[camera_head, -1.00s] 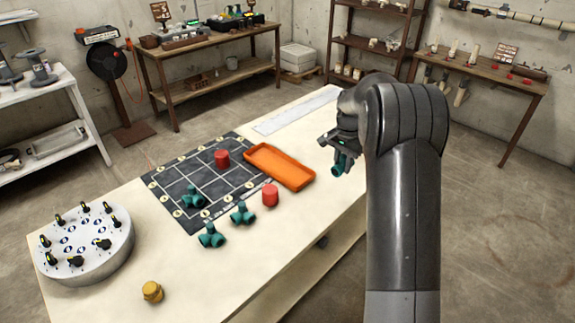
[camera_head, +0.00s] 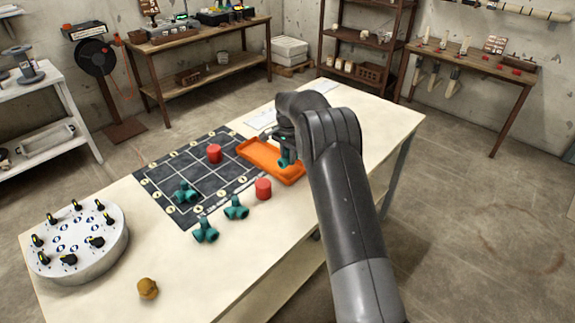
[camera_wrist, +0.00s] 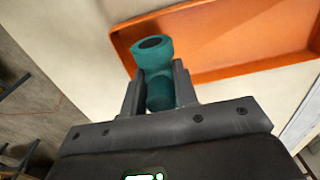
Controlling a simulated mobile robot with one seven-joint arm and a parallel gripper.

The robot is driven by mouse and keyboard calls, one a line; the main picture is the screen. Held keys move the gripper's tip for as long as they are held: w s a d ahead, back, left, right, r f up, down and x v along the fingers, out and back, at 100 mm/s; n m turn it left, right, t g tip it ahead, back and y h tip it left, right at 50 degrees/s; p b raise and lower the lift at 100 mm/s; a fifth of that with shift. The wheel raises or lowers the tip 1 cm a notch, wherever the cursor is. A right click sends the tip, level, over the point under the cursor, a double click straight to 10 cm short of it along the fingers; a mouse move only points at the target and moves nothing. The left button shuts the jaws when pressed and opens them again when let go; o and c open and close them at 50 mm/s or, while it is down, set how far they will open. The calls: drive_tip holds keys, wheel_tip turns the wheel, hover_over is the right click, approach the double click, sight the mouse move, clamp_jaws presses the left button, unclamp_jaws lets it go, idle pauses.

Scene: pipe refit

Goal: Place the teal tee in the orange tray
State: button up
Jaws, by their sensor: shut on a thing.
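My gripper (camera_wrist: 160,92) is shut on a teal tee (camera_wrist: 153,50), which sticks out past the fingertips in the wrist view. In the head view the held tee (camera_head: 284,162) shows below my gripper (camera_head: 285,147), in front of the right part of the orange tray (camera_head: 258,152). In the wrist view the tray (camera_wrist: 130,42) lies beyond the tee, and the tee overlaps its near left edge. The tray looks empty where it shows; its right end is partly hidden by my arm. I cannot tell the tee's exact height above it.
Other teal tees stand on the dark grid mat (camera_head: 222,150) and on the table (camera_head: 190,255) near it. One red cylinder (camera_head: 214,154) is on the mat, another (camera_head: 263,189) beside the tray. A round grey station (camera_head: 78,240) and a brass fitting (camera_head: 148,288) are at the left.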

sight(288, 165)
drive_tip(key=shift+f, duration=2)
drive_tip(key=shift+f, duration=0.1)
drive_tip(key=o, duration=1)
